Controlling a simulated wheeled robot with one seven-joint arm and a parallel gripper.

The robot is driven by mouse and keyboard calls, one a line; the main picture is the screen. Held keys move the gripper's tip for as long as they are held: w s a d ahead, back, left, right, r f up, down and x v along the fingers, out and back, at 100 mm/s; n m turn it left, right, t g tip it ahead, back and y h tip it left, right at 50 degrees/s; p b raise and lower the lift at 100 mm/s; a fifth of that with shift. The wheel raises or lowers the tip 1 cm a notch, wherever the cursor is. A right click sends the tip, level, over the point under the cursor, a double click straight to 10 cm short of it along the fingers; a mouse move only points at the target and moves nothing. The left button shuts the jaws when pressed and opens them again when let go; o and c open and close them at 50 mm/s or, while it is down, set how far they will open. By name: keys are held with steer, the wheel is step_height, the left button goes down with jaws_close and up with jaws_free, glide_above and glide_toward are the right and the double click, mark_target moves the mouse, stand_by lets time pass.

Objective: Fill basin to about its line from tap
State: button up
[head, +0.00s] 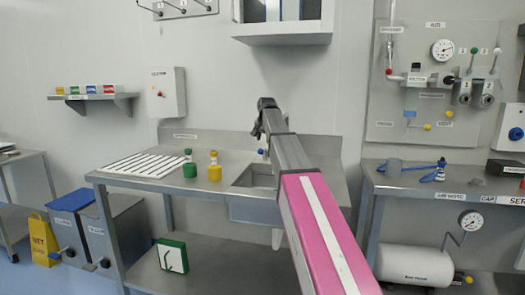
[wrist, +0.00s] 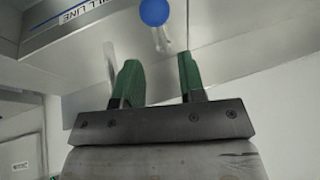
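The steel basin (head: 240,190) is set into the counter, partly hidden behind my arm. A blue ball knob (head: 261,152) stands at its back edge. The knob also shows in the wrist view (wrist: 154,12) on a short metal stem, at the top of the picture. A "FILL LINE" label with a blue stripe (wrist: 82,14) is on a steel wall at upper left there. My gripper (wrist: 158,65) has two green fingers standing apart with nothing between them. The knob lies beyond the fingertips, apart from them. In the head view my gripper (head: 260,125) is small and dark above the basin. The basin's water level is hidden.
Green (head: 190,165) and yellow (head: 214,168) bottle-like items stand on the counter left of the basin, beside a white-slatted rack (head: 145,163). A wall cabinet (head: 283,32) hangs above. A bench (head: 430,188) with fittings stands at right.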

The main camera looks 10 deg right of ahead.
steer(key=x, duration=0.7)
steer(key=shift+w+f, duration=0.1)
steer(key=shift+f, duration=0.1)
jaws_close()
